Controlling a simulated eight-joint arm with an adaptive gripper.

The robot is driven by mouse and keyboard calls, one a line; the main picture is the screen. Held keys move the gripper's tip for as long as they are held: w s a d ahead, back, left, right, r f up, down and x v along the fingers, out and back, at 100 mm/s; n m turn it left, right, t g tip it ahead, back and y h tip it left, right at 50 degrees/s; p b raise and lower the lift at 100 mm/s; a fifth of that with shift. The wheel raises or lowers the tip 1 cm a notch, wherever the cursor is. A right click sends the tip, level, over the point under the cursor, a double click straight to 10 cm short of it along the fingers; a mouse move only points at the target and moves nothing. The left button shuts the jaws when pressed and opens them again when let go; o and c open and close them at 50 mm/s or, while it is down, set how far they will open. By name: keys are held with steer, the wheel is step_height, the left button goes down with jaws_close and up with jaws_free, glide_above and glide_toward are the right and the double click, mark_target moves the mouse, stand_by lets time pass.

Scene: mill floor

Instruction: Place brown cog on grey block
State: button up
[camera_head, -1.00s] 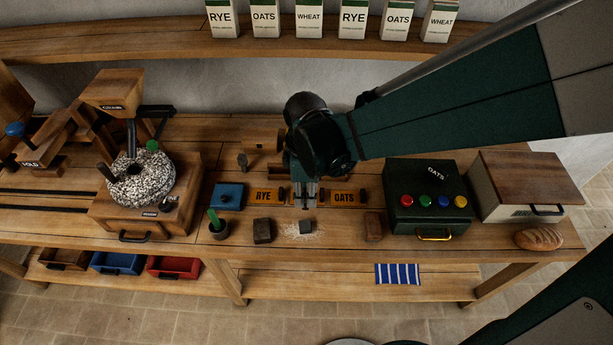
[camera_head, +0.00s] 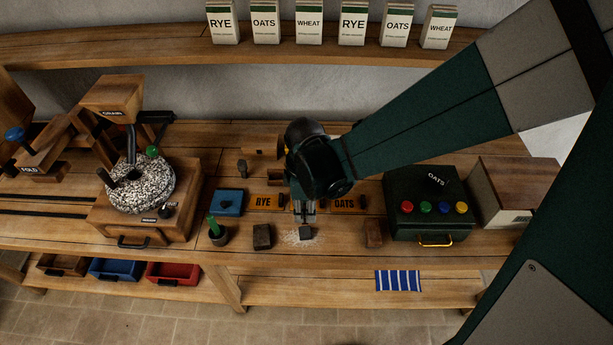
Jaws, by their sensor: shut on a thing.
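I cannot tell whether the held thing touches the block.
A cup with a green handle (camera_head: 218,236) and a blue box (camera_head: 229,202) are further left. A green box with coloured buttons (camera_head: 433,222) stands to the right. RYE and OATS plates lie behind.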

mark_target(305, 223)
steer(key=shift+f, duration=0.45)
steer(key=shift+f, duration=2.05)
steer(key=shift+f+b, duration=0.2)
steer(key=shift+b, duration=0.2)
steer(key=o, duration=0.8)
steer(key=shift+r+p, duration=0.25)
steer(key=shift+p, duration=0.05)
steer(key=shift+r+p, duration=0.45)
steer(key=shift+r, duration=5.5)
